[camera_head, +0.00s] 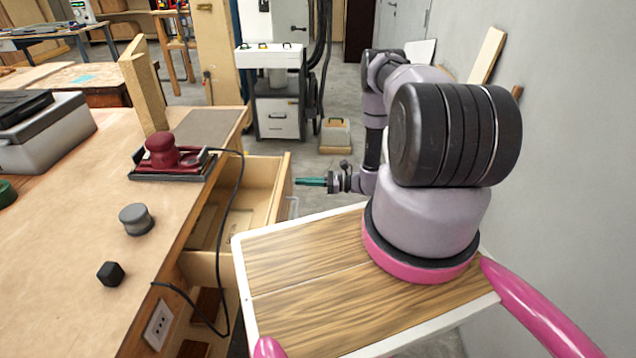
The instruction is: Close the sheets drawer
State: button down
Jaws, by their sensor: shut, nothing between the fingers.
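A wooden drawer (283,197) stands pulled out from the right side of the workbench (100,246). Its inside is partly visible, with something flat and pale lying low in it. I cannot tell whether it is the sheets drawer. My gripper (299,182), with teal fingers, is shut and empty. It points left at the outer front face of the drawer, near its top edge. The fingertips are very close to the front; I cannot tell whether they touch. My arm reaches forward from its pink-ringed base at the right.
A red sander (164,155), a grey round knob-like object (136,219) and a black block (111,273) sit on the benchtop. A black cable (238,200) hangs over the drawer's near part. A grey wall (580,150) stands at the right.

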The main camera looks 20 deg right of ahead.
jog(key=shift+w+a, duration=0.3)
jog(key=shift+a, duration=0.3)
jog(key=shift+a, duration=0.1)
send_over(238, 193)
jog(key=shift+s+d, duration=0.2)
jog(key=shift+d, duration=0.15)
jog(key=shift+a+r, duration=0.1)
jog(key=shift+a, duration=0.1)
jog(key=shift+w+a+r, duration=0.1)
